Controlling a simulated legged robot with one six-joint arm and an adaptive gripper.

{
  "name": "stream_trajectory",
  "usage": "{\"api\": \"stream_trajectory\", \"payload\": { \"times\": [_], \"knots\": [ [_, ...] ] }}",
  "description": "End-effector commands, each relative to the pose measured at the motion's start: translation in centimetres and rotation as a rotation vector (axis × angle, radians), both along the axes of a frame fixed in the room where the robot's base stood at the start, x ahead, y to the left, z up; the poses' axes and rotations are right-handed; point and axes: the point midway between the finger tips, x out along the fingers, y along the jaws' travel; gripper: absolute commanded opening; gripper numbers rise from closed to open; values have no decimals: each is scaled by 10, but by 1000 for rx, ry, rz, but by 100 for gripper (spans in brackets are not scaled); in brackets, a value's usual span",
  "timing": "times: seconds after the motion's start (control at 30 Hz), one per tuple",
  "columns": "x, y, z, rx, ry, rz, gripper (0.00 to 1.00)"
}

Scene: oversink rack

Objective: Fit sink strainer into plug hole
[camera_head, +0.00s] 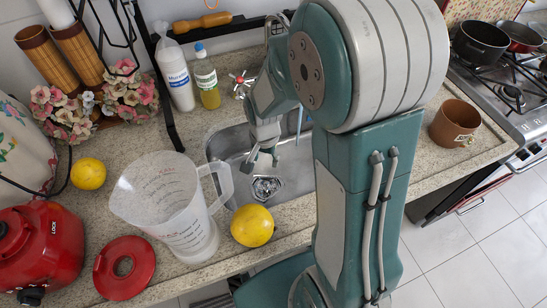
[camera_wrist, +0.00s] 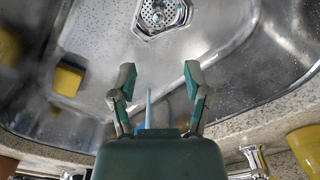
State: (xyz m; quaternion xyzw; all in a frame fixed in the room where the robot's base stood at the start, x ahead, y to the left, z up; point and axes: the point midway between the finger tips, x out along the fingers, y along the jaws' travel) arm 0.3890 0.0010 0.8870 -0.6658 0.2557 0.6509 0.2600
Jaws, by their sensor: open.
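A perforated round metal strainer (camera_wrist: 160,13) shows at the top edge of the wrist view, partly cut off. It appears within or over the plug hole's angular metal surround (camera_wrist: 143,30); I cannot tell whether it is seated. In the head view the same drain area (camera_head: 266,187) lies on the floor of the steel sink (camera_head: 226,147). My gripper (camera_wrist: 157,78) is open, with nothing between its fingertips, over the basin and apart from the strainer. In the head view my gripper (camera_head: 262,158) hangs above the sink, just behind the drain area.
A yellow sponge (camera_wrist: 68,80) lies in the sink, and a thin blue-handled item (camera_wrist: 149,108) shows beyond my gripper. A measuring jug (camera_head: 165,205) and a yellow fruit (camera_head: 252,226) stand near the front rim. Bottles (camera_head: 207,80) and a tap handle (camera_head: 241,82) are behind.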

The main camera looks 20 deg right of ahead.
Motion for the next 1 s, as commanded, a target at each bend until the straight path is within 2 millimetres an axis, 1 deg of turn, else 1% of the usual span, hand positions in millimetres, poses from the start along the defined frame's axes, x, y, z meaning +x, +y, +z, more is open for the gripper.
{"api": "stream_trajectory", "payload": {
  "times": [0.03,0.1,0.3,0.47,0.6,0.7,0.8,0.9,1.0],
  "knots": [
    [-1,0,16,-1,-30,28,63],
    [-6,0,40,-4,-67,85,63],
    [-30,0,104,-29,-176,259,63],
    [-56,0,147,-61,-260,397,63],
    [-83,-1,178,-99,-331,517,63],
    [-104,-1,196,-131,-378,597,63],
    [-121,-1,208,-160,-415,664,63],
    [-132,-1,215,-180,-437,709,63],
    [-137,-1,217,-189,-445,728,63]
  ]
}}
